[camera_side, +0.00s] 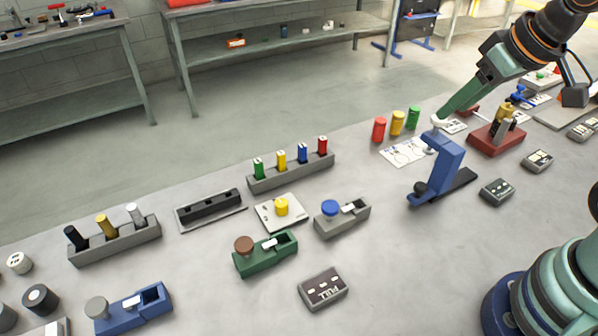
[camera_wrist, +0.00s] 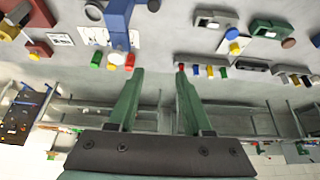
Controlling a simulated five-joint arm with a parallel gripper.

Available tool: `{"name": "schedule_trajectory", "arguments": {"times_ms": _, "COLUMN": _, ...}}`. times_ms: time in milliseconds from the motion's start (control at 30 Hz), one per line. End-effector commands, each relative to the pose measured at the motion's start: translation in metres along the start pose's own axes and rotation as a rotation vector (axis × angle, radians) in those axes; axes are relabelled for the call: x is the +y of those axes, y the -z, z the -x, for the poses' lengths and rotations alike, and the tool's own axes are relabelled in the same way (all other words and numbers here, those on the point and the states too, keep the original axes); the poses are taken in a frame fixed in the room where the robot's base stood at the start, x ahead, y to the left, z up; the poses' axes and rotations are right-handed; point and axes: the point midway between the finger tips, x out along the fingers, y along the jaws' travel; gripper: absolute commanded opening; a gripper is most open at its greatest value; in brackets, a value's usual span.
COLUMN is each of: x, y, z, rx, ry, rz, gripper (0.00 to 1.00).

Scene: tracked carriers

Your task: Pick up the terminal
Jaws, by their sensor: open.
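No thing is clearly marked as the terminal. Small dark boxes with light marks on top could be it: one at the front centre (camera_side: 323,289), one right of the blue stand (camera_side: 497,191) and one farther right (camera_side: 538,160). My gripper (camera_side: 446,112) is open and empty, its green fingers reaching down from the upper right near the top of the blue stand (camera_side: 447,160). In the wrist view the fingers (camera_wrist: 160,72) are apart with bare grey table between their tips. The blue stand also shows in the wrist view (camera_wrist: 118,14), to the upper left.
Red (camera_side: 379,130), yellow (camera_side: 398,123) and green (camera_side: 413,117) cylinders stand beside the blue stand. A rack of coloured pegs (camera_side: 292,176), a green carrier (camera_side: 265,255), a grey carrier (camera_side: 342,219) and a blue carrier (camera_side: 133,310) are farther left.

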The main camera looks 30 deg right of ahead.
Motion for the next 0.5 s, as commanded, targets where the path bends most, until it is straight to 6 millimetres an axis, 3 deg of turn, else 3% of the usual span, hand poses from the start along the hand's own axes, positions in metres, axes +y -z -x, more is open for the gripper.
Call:
{"name": "schedule_trajectory", "arguments": {"times_ms": 33, "x": 0.0, "y": 0.0, "z": 0.0, "rx": 0.0, "ry": 0.0, "rz": 0.0, "gripper": 0.5}}
{"name": "schedule_trajectory", "arguments": {"times_ms": 67, "x": 0.0, "y": 0.0, "z": 0.0, "rx": 0.0, "ry": 0.0, "rz": 0.0, "gripper": 0.56}}
{"name": "schedule_trajectory", "arguments": {"times_ms": 333, "x": 0.0, "y": 0.001, "z": 0.0, "rx": -0.002, "ry": 0.0, "rz": 0.006, "gripper": 0.56}}
{"name": "schedule_trajectory", "arguments": {"times_ms": 500, "x": -0.004, "y": 0.02, "z": 0.002, "rx": -0.035, "ry": 0.008, "rz": 0.102, "gripper": 0.56}}
